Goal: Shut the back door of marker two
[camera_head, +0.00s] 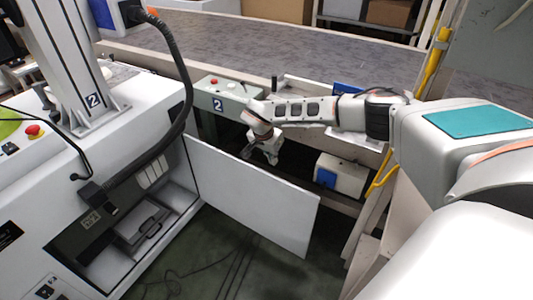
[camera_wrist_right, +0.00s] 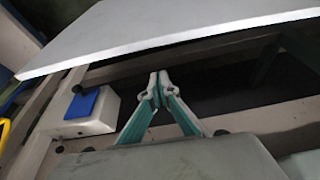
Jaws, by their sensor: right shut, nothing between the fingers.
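The marking machine (camera_head: 140,135) with a "2" on its column stands at the left in the head view. Its white door (camera_head: 252,192) is swung wide open and sticks out to the right, showing the compartment (camera_head: 135,230) inside. My right gripper (camera_head: 272,158) hangs just behind the door's top edge, on the conveyor side, apart from the door as far as I can tell. In the right wrist view the fingertips (camera_wrist_right: 158,78) are together with nothing between them, and the door's pale panel (camera_wrist_right: 180,35) crosses above them. My left gripper is not in view.
A grey box marked 2 (camera_head: 222,98) with a red button stands by the conveyor (camera_head: 260,50). A small white box with a blue patch (camera_head: 341,175) sits on the frame right of the gripper. Cables lie on the floor (camera_head: 235,265) below the door. A black hose (camera_head: 180,75) hangs beside the machine.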

